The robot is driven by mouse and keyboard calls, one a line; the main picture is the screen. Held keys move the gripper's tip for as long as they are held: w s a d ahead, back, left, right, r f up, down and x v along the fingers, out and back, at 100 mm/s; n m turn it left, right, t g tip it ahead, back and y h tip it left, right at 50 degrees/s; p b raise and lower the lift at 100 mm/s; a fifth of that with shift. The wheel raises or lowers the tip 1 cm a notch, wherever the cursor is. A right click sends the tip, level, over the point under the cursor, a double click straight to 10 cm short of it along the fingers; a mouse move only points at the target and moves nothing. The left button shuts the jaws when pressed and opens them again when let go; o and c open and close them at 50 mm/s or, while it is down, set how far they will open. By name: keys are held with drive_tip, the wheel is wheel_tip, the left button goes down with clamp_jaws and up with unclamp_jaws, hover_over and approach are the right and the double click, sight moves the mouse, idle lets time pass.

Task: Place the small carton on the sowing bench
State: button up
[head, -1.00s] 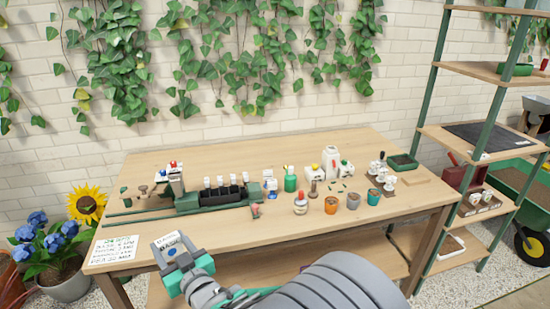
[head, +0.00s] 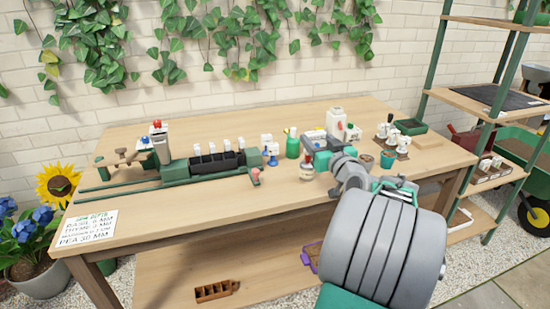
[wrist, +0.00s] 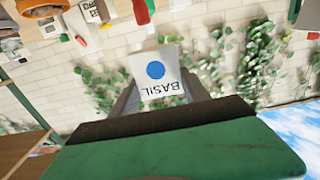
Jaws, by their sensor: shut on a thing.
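The small carton (wrist: 158,75) is white with a blue dot and the word BASIL, which reads upside down in the wrist view. My gripper (wrist: 158,92) is shut on it, with grey fingers at its sides. In the head view my gripper (head: 345,166) is over the right part of the wooden sowing bench (head: 200,200), among the items there. The carton cannot be clearly made out in that view, and I cannot tell its height above the bench top.
A green seeding device (head: 210,165) stands along the left of the bench. A depth card (head: 86,228) lies front left. The front middle is clear.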

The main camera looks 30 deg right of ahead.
drive_tip(key=s+d+b, duration=0.3)
drive_tip(key=s+d, duration=0.5)
drive_tip(key=s, duration=0.2)
drive_tip(key=w+a+f+b, duration=0.2)
drive_tip(key=w+a+f, duration=0.7)
drive_tip(key=shift+w+a+f, duration=0.25)
drive_tip(key=shift+w+f, duration=0.1)
drive_tip(key=shift+f+b, duration=0.35)
drive_tip(key=shift+f, duration=1.2)
drive_tip(key=shift+f, duration=0.2)
drive_tip(key=o, duration=1.4)
drive_tip(key=shift+r, duration=0.15)
